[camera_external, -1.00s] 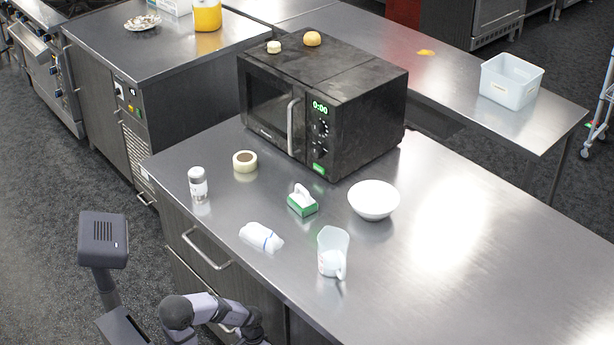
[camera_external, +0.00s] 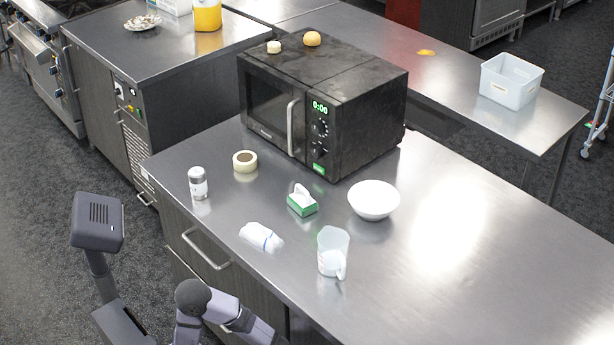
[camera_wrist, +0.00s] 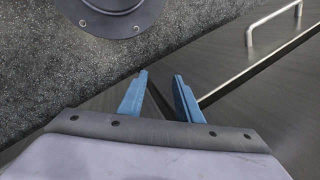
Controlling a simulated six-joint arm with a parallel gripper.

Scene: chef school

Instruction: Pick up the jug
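The jug (camera_external: 333,252) is a translucent white measuring jug standing upright near the front edge of the steel counter, its handle toward the front right. It does not show in the wrist view. My gripper (camera_wrist: 159,82) has two blue fingers that stand apart with nothing between them. In the wrist view it is over the floor and the dark cabinet front. In the external view my arm is low at the bottom, in front of the counter, and the gripper itself is out of sight there. It is apart from the jug.
Left of the jug lies a white cloth-like bundle (camera_external: 261,237). Behind are a green tissue box (camera_external: 302,203) and a white bowl (camera_external: 374,200). A shaker (camera_external: 198,183), a tape roll (camera_external: 245,162) and a microwave (camera_external: 322,95) stand farther back. The counter right of the jug is clear.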

